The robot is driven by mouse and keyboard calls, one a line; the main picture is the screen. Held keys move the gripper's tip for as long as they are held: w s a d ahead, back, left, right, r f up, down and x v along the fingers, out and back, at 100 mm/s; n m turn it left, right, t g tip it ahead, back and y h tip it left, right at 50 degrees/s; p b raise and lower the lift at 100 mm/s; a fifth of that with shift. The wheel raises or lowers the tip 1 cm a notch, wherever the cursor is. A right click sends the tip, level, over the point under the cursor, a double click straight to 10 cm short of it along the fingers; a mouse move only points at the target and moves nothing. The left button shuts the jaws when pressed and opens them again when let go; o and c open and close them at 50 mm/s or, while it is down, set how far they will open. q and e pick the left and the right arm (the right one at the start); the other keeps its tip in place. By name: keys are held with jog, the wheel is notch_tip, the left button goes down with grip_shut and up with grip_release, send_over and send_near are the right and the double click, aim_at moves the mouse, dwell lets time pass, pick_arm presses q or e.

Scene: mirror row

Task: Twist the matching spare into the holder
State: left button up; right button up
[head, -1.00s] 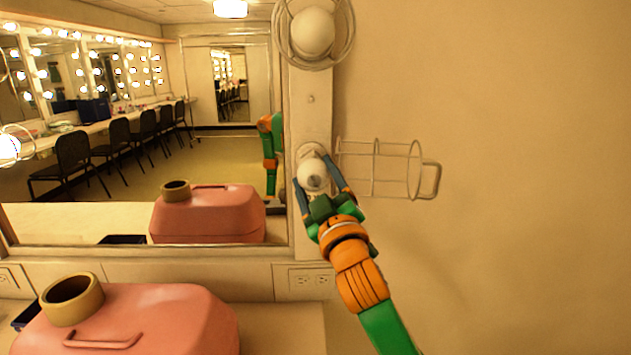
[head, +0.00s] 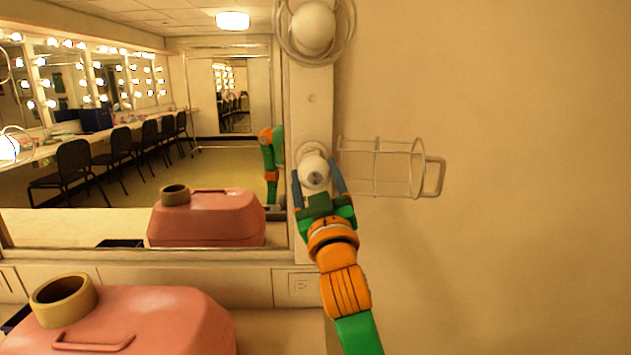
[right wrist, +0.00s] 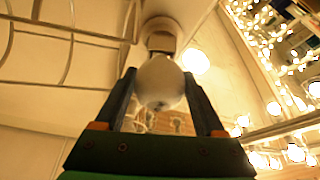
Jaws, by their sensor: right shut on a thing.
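A white bulb (head: 314,172) sits at the holder (head: 313,150) on the mirror's right frame post. My right gripper (head: 318,180) is shut on this bulb, with one finger on each side of it. In the right wrist view the bulb (right wrist: 160,82) is between the fingers, its neck end against the holder (right wrist: 161,34). I cannot tell how deep the bulb is seated. An open wire cage (head: 385,166) stands out to the right of the holder. My left gripper is not in view.
Another white bulb (head: 313,27) in a wire cage is higher on the post. A pink case (head: 150,320) with a tan tape roll (head: 63,299) on it stands on the counter at lower left. The mirror (head: 100,170) reflects the room. The wall at right is bare.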

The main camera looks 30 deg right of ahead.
jog(key=shift+m, duration=0.3)
jog(key=shift+f+m+h+b, duration=0.1)
jog(key=shift+m+h+b, duration=0.7)
jog(key=shift+m, duration=0.5)
jog(key=o, duration=1.1)
jog(key=shift+g, duration=0.3)
jog(key=b+v, duration=0.2)
jog(key=v, duration=0.4)
jog(key=shift+s+a+f, duration=0.1)
jog(key=shift+s+a, duration=0.15)
jog(key=shift+s, duration=0.2)
jog(key=shift+f, duration=0.1)
